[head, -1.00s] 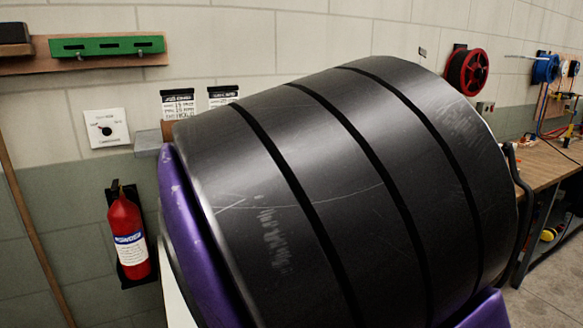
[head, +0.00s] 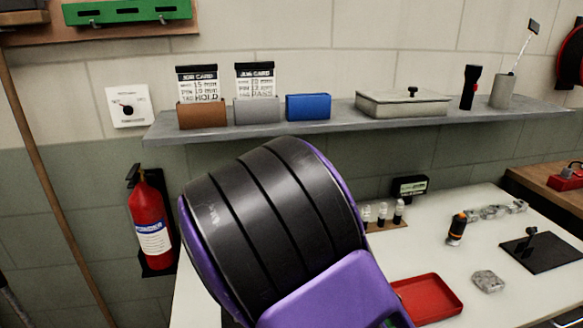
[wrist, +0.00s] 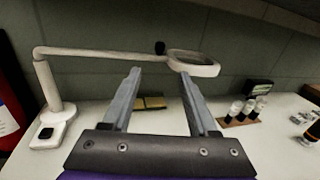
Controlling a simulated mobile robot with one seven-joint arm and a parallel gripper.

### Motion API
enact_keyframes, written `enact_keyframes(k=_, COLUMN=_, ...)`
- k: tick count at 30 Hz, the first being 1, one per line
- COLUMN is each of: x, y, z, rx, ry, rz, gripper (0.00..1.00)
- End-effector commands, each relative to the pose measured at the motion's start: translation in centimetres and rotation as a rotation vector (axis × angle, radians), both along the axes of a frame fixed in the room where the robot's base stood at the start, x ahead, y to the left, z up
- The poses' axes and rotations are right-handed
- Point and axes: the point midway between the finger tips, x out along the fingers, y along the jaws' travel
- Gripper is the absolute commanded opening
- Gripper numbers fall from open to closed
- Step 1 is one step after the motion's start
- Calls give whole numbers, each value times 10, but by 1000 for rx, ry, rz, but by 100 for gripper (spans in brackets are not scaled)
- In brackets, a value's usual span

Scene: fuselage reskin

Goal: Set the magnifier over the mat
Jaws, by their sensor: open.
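The magnifier stands on the white bench in the wrist view: a white base and post at the left, a long horizontal arm, and a ring-shaped lens head (wrist: 194,64) with a dark knob beside it. My gripper (wrist: 160,74) is open and empty, its two fingers pointing toward the arm and lens head. The right fingertip appears just below the ring; I cannot tell whether it touches. In the head view my arm hides the magnifier and my gripper. A dark mat (head: 552,255) lies on the bench at the right, with a small black stand on it.
A shelf (head: 350,123) with card holders, a box and a torch runs above the bench. A red tray (head: 428,298), a grey lump (head: 488,281), an orange-black cylinder (head: 456,230) and a rack of small bottles (head: 385,224) stand between my arm and the mat.

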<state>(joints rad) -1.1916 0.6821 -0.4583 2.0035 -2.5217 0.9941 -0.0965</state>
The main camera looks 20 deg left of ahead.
Motion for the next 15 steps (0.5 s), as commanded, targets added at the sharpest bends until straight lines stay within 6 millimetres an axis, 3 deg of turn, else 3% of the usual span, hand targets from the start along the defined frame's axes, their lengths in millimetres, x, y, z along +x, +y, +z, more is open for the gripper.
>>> enact_keyframes(k=15, x=92, y=27, z=0, rx=0, ry=-4, rz=-3, gripper=59)
